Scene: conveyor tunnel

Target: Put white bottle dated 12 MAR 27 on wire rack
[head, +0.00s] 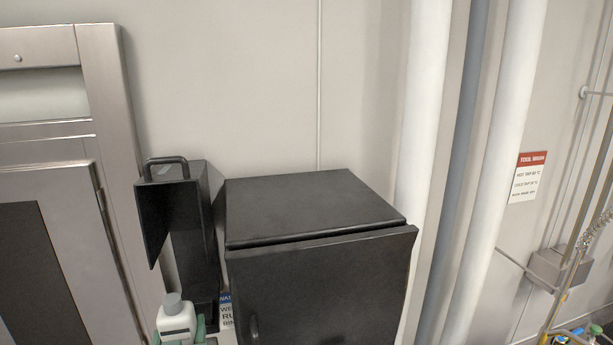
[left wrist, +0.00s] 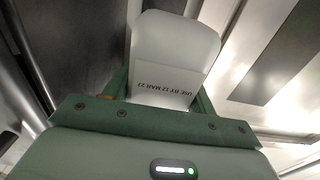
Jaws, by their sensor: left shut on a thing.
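A white bottle (head: 176,322) with a grey cap stands roughly upright at the bottom of the head view, left of centre. My left gripper (head: 180,338), with green fingers, is shut on it. In the left wrist view the white bottle (left wrist: 175,50) sits between the two green fingers of the left gripper (left wrist: 160,92). Its label appears upside down and reads "USE BY 12 MAR 27". The bottle's lower part is cut off in the head view. I cannot make out a wire rack for certain. My right gripper is not in view.
A black cabinet (head: 313,222) stands just right of the bottle, with a narrow black handled box (head: 168,215) behind it. Pale vertical pipes (head: 424,150) run beyond the cabinet. Small coloured items (head: 580,332) and thin metal rods show at the far lower right.

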